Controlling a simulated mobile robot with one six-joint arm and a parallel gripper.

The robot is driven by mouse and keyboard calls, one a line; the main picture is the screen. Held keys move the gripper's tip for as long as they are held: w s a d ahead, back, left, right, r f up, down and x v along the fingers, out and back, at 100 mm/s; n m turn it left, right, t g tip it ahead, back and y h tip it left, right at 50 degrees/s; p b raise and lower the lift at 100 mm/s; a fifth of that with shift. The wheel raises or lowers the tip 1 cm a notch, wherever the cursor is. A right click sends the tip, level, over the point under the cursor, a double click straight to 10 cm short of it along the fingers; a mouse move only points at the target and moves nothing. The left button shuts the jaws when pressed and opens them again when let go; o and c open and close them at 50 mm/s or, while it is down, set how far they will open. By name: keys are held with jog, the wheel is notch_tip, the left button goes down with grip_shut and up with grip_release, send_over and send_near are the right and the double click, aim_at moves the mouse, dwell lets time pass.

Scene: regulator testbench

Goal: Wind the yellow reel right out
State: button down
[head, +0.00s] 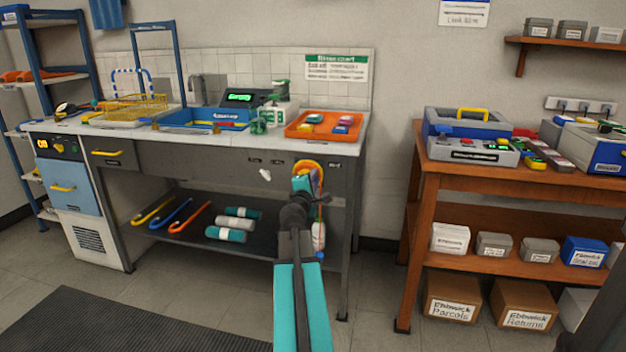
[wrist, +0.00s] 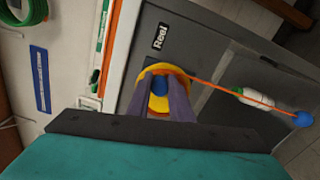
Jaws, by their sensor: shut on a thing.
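The yellow reel (head: 309,163) is mounted on the grey front of the bench, near its right end. In the wrist view the reel (wrist: 168,69) shows as a yellow ring under a "Reel" label (wrist: 160,36). My gripper (head: 303,183) partly covers the reel in the head view.
An orange tray (head: 292,131) with small items stands on the bench above the reel. The lower shelf (head: 262,247) holds hooked bars and rolled bundles. A wooden bench (head: 430,190) stands to the right, with open floor between.

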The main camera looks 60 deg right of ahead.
jog(key=n+p, duration=0.1)
jog(key=r+n+p, duration=0.1)
jog(key=n, duration=0.2)
jog(key=shift+w+r+p, duration=0.2)
jog(key=shift+r+p, duration=0.1)
jog(key=shift+p, duration=0.1)
jog(key=shift+w+a+n+p, duration=0.1)
jog(key=shift+w+n+p, duration=0.2)
jog(key=shift+n+p, duration=0.5)
jog(key=shift+n, duration=0.3)
jog(key=shift+b, duration=0.3)
jog(key=c, duration=1.6)
grip_release()
jog(key=shift+w, duration=0.1)
jog(key=shift+a, duration=0.15)
